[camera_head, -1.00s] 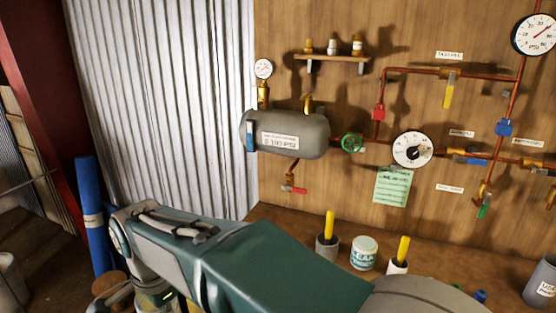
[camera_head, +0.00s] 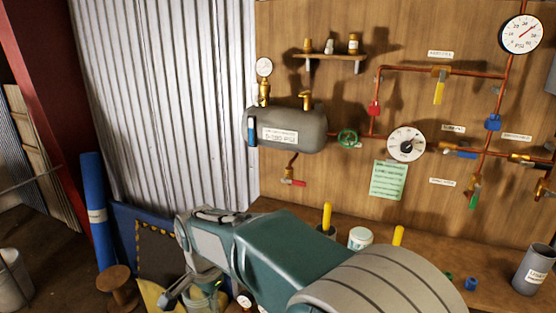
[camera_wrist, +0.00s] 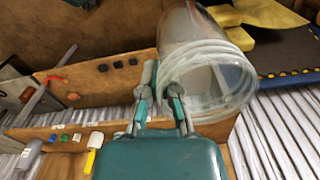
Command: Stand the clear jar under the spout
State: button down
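The clear jar (camera_wrist: 208,62) is large in the wrist view, tilted, with its ringed rim towards the camera. My gripper (camera_wrist: 161,78) is at the jar's near left side, one finger outside the wall and the other overlapping the rim. It looks closed on the jar's wall, though the contact is partly hidden. In the head view my gripper (camera_head: 194,292) is low, left of the bench, and the jar is mostly hidden there. A grey tank (camera_head: 288,130) is mounted on the wooden wall. A short brass spout with a red-handled valve (camera_head: 292,176) hangs below it.
The bench (camera_head: 285,212) runs along the wall, with a bare stretch below the spout. A yellow-handled item (camera_head: 326,217), a white tub (camera_head: 360,238) and a grey cup (camera_head: 533,270) stand farther right. A blue roll (camera_head: 97,215) and a round stool (camera_head: 116,284) are at the left.

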jog(key=w+d+f+n, duration=0.2)
jog(key=d+f, duration=0.4)
jog(key=d, duration=0.3)
jog(key=w+d+f+n, duration=0.2)
jog(key=w+d+f, duration=0.3)
jog(key=d, duration=0.5)
jog(key=w+d+f+n, duration=0.2)
jog(key=w+d+f, duration=0.1)
jog(key=d+f, duration=0.5)
jog(key=shift+w+d+f, duration=0.3)
jog(key=shift+w+d, duration=0.05)
jog(key=shift+d, duration=0.9)
jog(key=shift+a, duration=0.1)
